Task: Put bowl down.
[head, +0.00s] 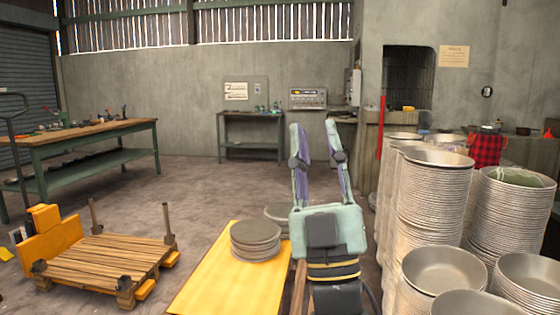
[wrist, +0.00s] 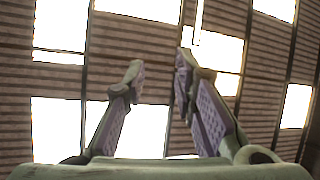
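My gripper (head: 314,126) points upward in the middle of the head view. Its two fingers stand apart with nothing between them. In the wrist view my gripper (wrist: 160,62) also shows open and empty against the roof. Metal bowls stand in tall nested stacks at the right; one tall stack (head: 430,200) is just right of my gripper. A shallow bowl (head: 444,268) tops a lower stack in front of it. No bowl is in my gripper.
A yellow-topped table (head: 205,280) at lower centre bears a stack of grey discs (head: 255,235), with another stack behind, partly hidden by my gripper. A wooden pallet (head: 100,262) on a yellow truck is at left. A workbench (head: 85,135) stands behind. Open floor lies between.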

